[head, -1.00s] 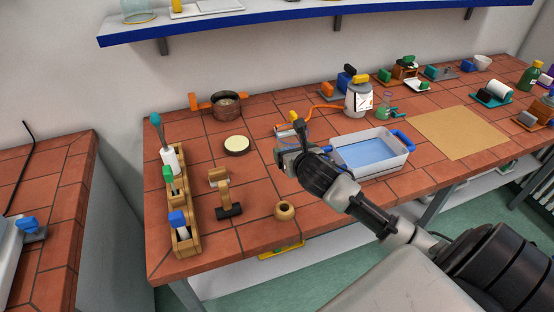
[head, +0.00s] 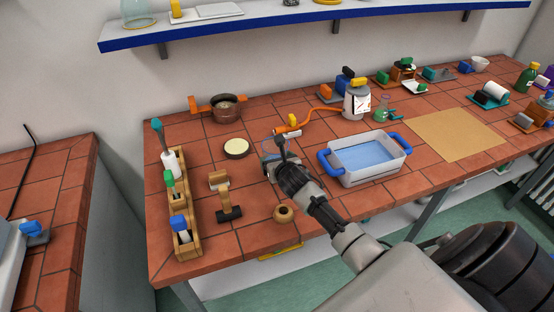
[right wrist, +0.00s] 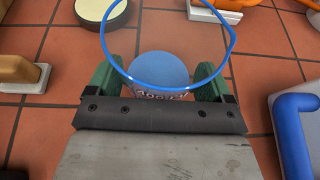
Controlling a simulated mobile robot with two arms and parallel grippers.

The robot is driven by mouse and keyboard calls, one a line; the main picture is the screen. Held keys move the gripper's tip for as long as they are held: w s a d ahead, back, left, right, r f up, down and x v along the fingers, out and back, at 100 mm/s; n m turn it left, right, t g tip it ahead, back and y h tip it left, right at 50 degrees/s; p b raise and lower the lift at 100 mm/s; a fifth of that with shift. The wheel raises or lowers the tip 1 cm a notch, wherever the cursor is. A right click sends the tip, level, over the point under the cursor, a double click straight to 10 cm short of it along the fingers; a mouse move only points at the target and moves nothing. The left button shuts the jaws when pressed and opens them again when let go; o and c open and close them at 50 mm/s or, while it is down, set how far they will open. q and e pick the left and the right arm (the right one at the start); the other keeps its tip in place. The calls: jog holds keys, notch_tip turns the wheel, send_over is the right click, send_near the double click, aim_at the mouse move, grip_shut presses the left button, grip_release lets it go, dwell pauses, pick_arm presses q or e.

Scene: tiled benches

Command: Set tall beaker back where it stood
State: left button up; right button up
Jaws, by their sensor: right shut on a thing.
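The tall beaker (right wrist: 110,70) is clear with a blue rim, and a blue round area shows inside it in the right wrist view. My right gripper (right wrist: 167,85) is shut on it, with a green finger on each side. In the head view my right gripper (head: 280,166) is over the middle of the tiled bench, left of the blue-handled tray, and the beaker (head: 270,147) shows only faintly behind it. I cannot tell if its base touches the tiles. My left gripper is not in view.
The tray (head: 369,174) of blue liquid stands close on the right. A cream disc (head: 237,146) lies to the left, and a wooden ring (head: 284,213) in front. A burner with an orange hose (head: 322,111) is behind. Bare tiles lie between these.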

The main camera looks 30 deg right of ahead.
jog(key=o, duration=0.7)
jog(key=shift+f, duration=0.1)
jog(key=o, duration=0.4)
jog(key=shift+c, duration=0.2)
jog(key=shift+f+b, duration=0.3)
jog(key=shift+b, duration=0.4)
jog(key=b+v, duration=0.1)
jog(key=v, duration=1)
